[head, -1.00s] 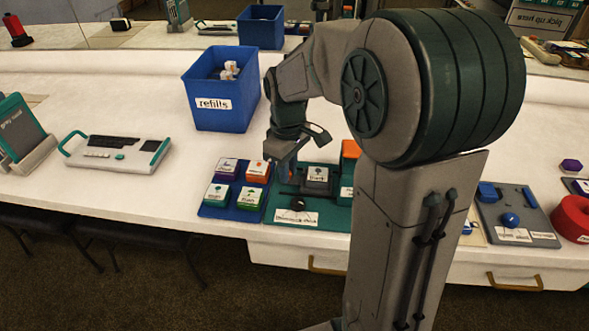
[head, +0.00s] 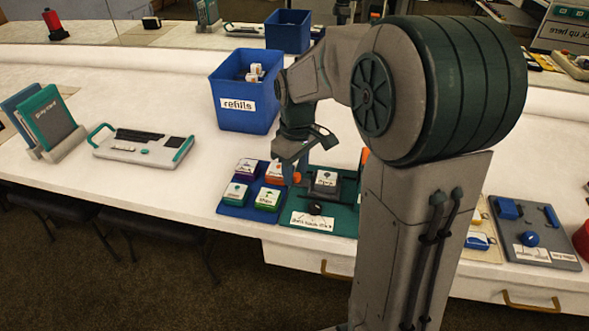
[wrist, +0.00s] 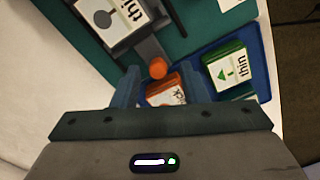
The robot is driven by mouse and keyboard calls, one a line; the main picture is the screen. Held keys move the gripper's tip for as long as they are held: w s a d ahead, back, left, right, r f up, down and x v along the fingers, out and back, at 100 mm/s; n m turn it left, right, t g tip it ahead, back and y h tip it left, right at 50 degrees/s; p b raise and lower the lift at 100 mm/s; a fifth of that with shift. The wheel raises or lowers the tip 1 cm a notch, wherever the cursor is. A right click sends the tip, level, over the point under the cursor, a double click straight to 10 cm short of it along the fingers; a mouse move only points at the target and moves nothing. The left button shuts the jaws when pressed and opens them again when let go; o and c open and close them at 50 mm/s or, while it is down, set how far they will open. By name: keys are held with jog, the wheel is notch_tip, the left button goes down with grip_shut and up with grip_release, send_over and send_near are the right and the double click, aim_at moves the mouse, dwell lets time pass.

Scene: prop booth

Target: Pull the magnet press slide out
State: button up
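The magnet press appears to be the green board (head: 343,222) on the counter, with a dark labelled block (head: 325,182) and a black knob (head: 315,208). In the wrist view the labelled block (wrist: 105,20) sits at the upper left. A grey bar (wrist: 150,50) runs from it to a round orange knob (wrist: 158,68), probably the slide's handle. My gripper (wrist: 160,85) is open, with its two blue-grey fingers on either side of the knob's line. The knob shows just beyond the fingertips; I cannot tell whether they touch it. In the head view my gripper (head: 296,160) hangs over the board's left edge.
A blue tray (head: 233,211) with several labelled blocks adjoins the board on the left. Its orange block (wrist: 166,90) lies close under my fingers. A blue refills bin (head: 243,110) stands behind. A grey board (head: 560,256) lies to the right. The counter left of the bin has free room.

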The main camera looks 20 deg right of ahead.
notch_tip(320, 180, up, 14)
jog(key=p, duration=0.2)
jog(key=shift+f+p, duration=0.25)
jog(key=shift+p, duration=0.05)
